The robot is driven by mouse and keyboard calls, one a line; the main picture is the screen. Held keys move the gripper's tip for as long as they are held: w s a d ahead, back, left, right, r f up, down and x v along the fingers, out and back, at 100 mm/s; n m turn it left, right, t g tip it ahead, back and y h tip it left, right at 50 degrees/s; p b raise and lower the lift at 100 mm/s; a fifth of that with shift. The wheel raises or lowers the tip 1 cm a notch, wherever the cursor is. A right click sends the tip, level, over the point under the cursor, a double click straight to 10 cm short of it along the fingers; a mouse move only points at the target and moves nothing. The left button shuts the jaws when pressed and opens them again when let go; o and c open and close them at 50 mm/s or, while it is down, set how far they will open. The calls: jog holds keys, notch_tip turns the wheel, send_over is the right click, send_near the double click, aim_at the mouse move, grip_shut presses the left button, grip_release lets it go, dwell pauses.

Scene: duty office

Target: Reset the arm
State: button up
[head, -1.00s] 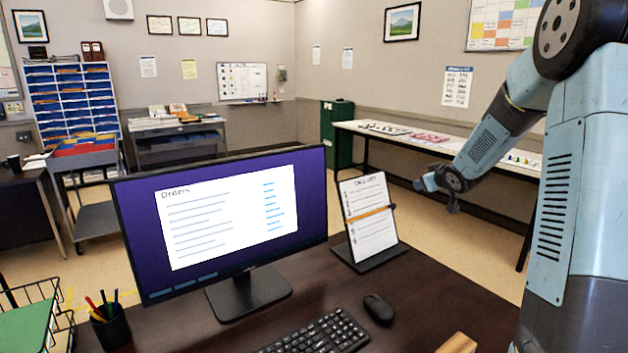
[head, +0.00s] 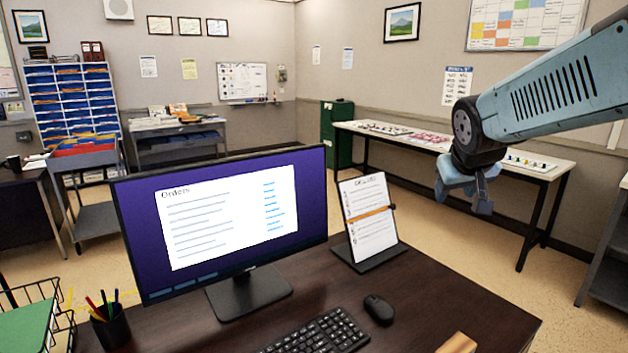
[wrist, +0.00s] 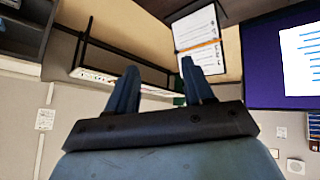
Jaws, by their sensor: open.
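My gripper (head: 464,202) hangs at the right in the head view, above and behind the right end of the dark desk (head: 440,295). It is open and nothing shows between its fingers. My arm reaches in from the right edge. In the wrist view the two fingers of my gripper (wrist: 160,88) stand apart, and the picture is turned upside down.
The desk holds a monitor (head: 230,215), a document stand (head: 370,220), a keyboard (head: 318,335), a mouse (head: 379,309) and a pen cup (head: 110,325). A long white-topped table (head: 400,138) stands behind my gripper. A grey shelf (head: 607,260) is at the right edge.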

jog(key=s+a+f+g+y, duration=0.1)
jog(key=s+a, duration=0.1)
jog(key=s, duration=0.5)
jog(key=s+a+f+g+y, duration=0.1)
jog(key=s+a, duration=0.1)
jog(key=s, duration=0.6)
jog(key=shift+s+a+f, duration=0.15)
jog(key=shift+s+a, duration=0.05)
jog(key=shift+a, duration=0.05)
